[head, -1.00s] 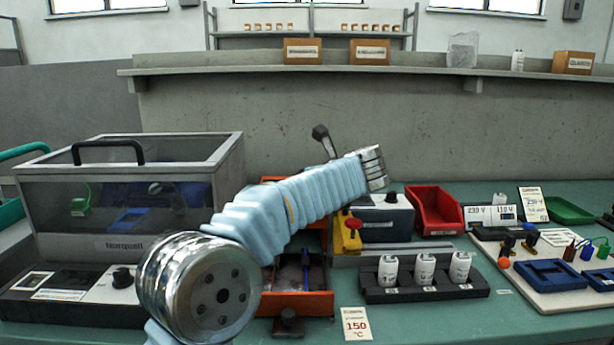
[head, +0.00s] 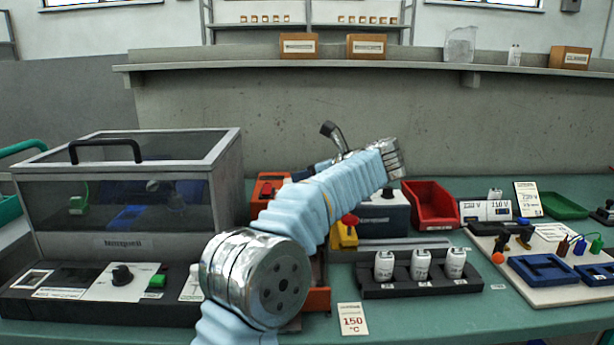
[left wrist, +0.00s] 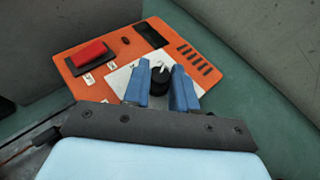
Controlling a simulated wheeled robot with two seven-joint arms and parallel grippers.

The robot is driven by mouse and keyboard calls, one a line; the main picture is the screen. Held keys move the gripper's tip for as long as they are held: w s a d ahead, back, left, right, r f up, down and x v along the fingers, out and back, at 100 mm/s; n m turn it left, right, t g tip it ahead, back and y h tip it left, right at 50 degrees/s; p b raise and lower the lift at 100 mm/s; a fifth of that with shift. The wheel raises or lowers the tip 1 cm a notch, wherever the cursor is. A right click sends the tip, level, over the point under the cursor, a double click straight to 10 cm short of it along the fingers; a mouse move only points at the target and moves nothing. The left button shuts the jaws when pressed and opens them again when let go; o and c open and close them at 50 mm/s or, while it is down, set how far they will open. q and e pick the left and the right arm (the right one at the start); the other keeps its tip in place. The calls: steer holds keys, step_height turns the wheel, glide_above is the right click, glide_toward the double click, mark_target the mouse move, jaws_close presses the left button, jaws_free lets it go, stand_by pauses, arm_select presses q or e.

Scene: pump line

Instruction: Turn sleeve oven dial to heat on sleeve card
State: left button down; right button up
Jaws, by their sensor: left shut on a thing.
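The sleeve oven (left wrist: 108,62) is an orange-topped unit in the left wrist view, with a red block, a dark display and a white dial plate. Its black dial (left wrist: 160,84) stands between the blue fingers of my left gripper (left wrist: 160,76), which is shut on it. White pointer marks show at the dial's top; the exact setting is too small to read. In the head view, part of the orange oven (head: 262,190) shows behind my arm, which hides the dial. The sleeve card (head: 352,320) lies at the bench front and reads 150 °C. My right gripper is out of view.
A clear-lidded machine (head: 125,195) stands at left, its front panel with another black knob (head: 122,275). Right of my arm are a red bin (head: 431,205), a black rack (head: 420,287) with white bottles and a board (head: 550,290) with blue fixtures.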

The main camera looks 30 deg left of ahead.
arm_select(q)
steer(key=c, duration=0.9)
jaws_free()
steer(key=v, duration=1.3)
steer(key=shift+s+d+r, duration=0.15)
steer(key=shift+d+r, duration=0.05)
steer(key=shift+d, duration=0.15)
